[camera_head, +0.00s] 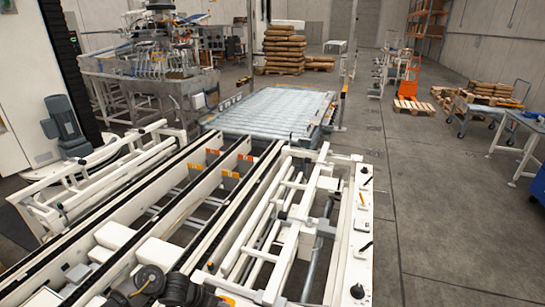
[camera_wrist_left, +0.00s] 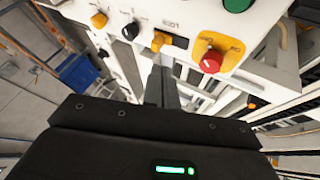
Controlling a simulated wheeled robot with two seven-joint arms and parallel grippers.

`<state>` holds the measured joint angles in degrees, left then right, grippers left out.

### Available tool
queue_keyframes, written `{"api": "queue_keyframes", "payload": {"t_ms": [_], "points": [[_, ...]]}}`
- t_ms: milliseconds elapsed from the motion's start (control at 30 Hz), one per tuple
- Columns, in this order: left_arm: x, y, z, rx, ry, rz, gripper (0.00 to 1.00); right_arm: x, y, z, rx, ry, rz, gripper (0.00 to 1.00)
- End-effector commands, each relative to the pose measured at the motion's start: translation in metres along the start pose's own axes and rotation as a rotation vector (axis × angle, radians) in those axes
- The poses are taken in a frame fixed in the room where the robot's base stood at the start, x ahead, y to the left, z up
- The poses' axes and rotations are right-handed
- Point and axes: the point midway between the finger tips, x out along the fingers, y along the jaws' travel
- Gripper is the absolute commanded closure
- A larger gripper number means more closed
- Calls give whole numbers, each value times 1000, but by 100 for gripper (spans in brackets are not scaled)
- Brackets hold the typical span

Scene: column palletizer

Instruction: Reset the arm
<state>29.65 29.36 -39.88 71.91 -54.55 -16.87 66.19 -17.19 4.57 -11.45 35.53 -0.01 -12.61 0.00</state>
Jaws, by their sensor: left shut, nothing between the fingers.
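In the left wrist view, my left gripper (camera_wrist_left: 161,72) is shut with nothing between its fingers. The fingertips point at a white control panel (camera_wrist_left: 190,17), just below a yellow selector switch (camera_wrist_left: 164,40). I cannot tell whether they touch it. A red emergency-stop knob (camera_wrist_left: 211,61) on a yellow base sits to the right of the fingers. In the head view, dark parts of my arm show at the bottom edge, but no fingers can be made out there. My right gripper is in neither view.
A white conveyor frame (camera_head: 360,215) with rails fills the head view's lower left. A roller bed (camera_head: 270,106) lies beyond it. Stacked sacks (camera_head: 284,48) stand at the back. A blue-framed table (camera_head: 525,122) is at the right edge. The grey floor (camera_head: 440,215) on the right is clear.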

Motion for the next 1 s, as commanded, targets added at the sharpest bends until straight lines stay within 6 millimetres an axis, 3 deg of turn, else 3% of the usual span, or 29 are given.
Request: {"api": "queue_keyframes", "payload": {"t_ms": [100,167,300,600,1000], "points": [[20,39,14,94,63,-39,100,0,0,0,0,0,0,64],[23,61,21,139,110,-86,100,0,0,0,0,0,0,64],[-1,97,47,160,178,-255,100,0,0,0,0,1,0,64],[-92,111,132,13,57,-486,100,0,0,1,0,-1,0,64],[-170,132,215,-140,-124,-540,100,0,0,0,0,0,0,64]]}}
